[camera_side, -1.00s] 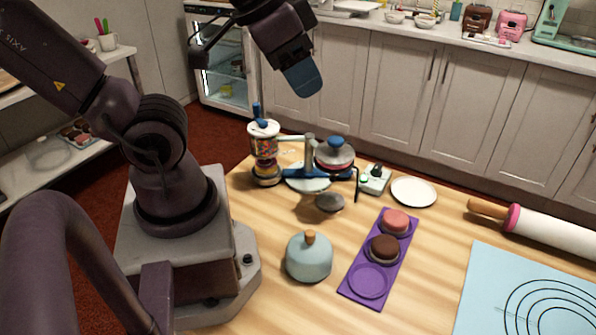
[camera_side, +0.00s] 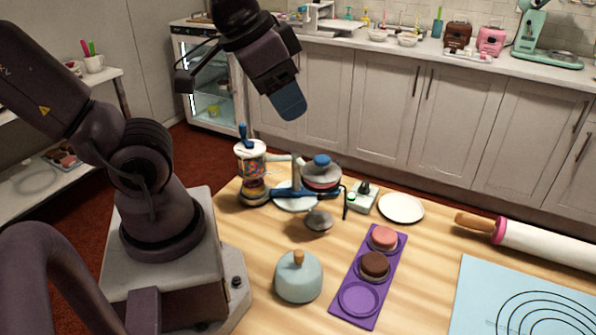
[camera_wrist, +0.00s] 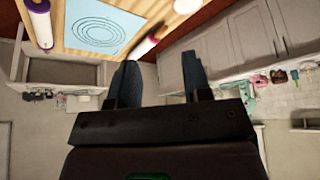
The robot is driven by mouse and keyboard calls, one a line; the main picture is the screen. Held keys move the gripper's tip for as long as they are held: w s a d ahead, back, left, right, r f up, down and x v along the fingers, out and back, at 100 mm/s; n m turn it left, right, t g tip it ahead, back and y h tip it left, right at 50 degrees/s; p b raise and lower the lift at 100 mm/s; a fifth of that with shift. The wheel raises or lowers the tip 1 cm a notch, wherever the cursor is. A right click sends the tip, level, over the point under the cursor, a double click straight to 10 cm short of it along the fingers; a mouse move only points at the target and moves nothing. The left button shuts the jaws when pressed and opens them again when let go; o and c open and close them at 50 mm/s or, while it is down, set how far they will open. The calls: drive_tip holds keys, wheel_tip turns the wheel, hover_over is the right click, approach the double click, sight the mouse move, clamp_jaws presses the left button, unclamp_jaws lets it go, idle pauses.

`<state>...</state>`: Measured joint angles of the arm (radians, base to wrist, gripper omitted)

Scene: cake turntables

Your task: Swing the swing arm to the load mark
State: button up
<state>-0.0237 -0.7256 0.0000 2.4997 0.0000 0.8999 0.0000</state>
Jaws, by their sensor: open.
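The cake turntable set stands at the table's far left in the side view. Its blue swing arm (camera_side: 289,192) lies low between a sprinkle-filled dispenser (camera_side: 251,170) and a round blue-topped head (camera_side: 321,176). A pale disc (camera_side: 297,204) lies beneath the arm. I cannot make out which mark is the load mark. My gripper (camera_side: 290,108) is high above the set, pointing down and touching nothing. In the wrist view my gripper (camera_wrist: 160,80) shows its two blue fingers apart with nothing between them; the swing arm is not visible there.
A small box (camera_side: 362,198) and a white plate (camera_side: 402,208) stand right of the set. A purple tray (camera_side: 347,309) with cakes and a pale blue dome (camera_side: 298,278) are in front. A rolling pin (camera_side: 550,246) and blue mat (camera_side: 480,300) lie right.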

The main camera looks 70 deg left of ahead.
drive_tip(key=w+a+f+n+g, duration=0.1)
drive_tip(key=w+a+f, duration=0.4)
drive_tip(key=a, duration=0.1)
drive_tip(key=w+a+f+n+g, duration=0.1)
drive_tip(key=w+a+f+g, duration=0.1)
drive_tip(key=w+a+f, duration=0.4)
drive_tip(key=w+a+f+n+g, duration=0.1)
drive_tip(key=w+a+f+g, duration=0.1)
drive_tip(key=w+a+f, duration=0.4)
drive_tip(key=shift+w+a, duration=0.1)
drive_tip(key=shift+a, duration=0.8)
wheel_tip(320, 180, down, 9)
drive_tip(key=shift+f, duration=0.15)
drive_tip(key=shift+c, duration=0.9)
drive_tip(key=c, duration=0.6)
drive_tip(key=shift+o, duration=0.2)
